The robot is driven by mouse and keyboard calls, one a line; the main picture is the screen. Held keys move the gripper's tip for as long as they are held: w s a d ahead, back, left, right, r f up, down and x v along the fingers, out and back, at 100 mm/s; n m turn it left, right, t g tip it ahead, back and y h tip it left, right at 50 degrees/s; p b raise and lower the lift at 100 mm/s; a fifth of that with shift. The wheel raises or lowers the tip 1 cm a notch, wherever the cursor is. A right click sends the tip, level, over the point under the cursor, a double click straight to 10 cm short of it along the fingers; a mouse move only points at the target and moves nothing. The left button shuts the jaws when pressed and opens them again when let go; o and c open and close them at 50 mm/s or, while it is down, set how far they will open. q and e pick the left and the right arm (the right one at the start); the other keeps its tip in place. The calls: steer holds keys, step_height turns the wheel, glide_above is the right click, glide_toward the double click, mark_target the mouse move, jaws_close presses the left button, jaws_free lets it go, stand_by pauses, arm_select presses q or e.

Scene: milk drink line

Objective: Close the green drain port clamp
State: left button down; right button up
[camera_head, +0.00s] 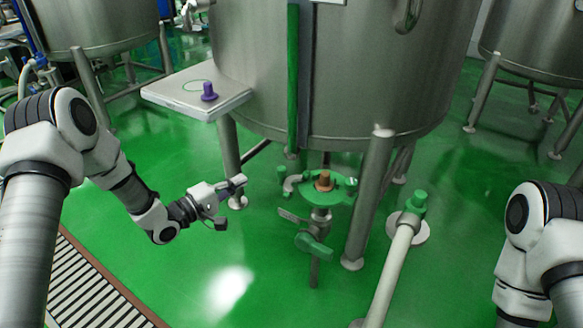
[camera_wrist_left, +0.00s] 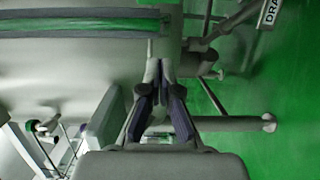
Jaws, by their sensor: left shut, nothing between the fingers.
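The green drain port clamp (camera_head: 340,190) sits under the tank around an orange-brown plug (camera_head: 324,181). A grey curved piece (camera_head: 292,183) with a small green knob sticks out at its left; I cannot tell for sure how far the clamp is open. My left gripper (camera_head: 241,181) is shut and empty, left of the clamp and apart from it. In the left wrist view its fingertips (camera_wrist_left: 159,68) meet in front of the tank's grey metal, and the clamp is not visible there. My right gripper is out of view; only part of its arm shows.
A green valve handle (camera_head: 313,246) hangs below the clamp. A pale pipe with a green cap (camera_head: 416,200) stands to the right. Tank legs (camera_head: 370,200) flank the port. A side shelf (camera_head: 197,92) carries a purple knob (camera_head: 209,92). The green floor at front left is free.

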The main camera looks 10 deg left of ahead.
arm_select(q)
steer(key=w+d+r+b, duration=0.1)
steer(key=w+d+b, duration=0.2)
steer(key=w+d, duration=0.2)
steer(key=shift+d+r, duration=0.25)
steer(key=shift+d, duration=0.9)
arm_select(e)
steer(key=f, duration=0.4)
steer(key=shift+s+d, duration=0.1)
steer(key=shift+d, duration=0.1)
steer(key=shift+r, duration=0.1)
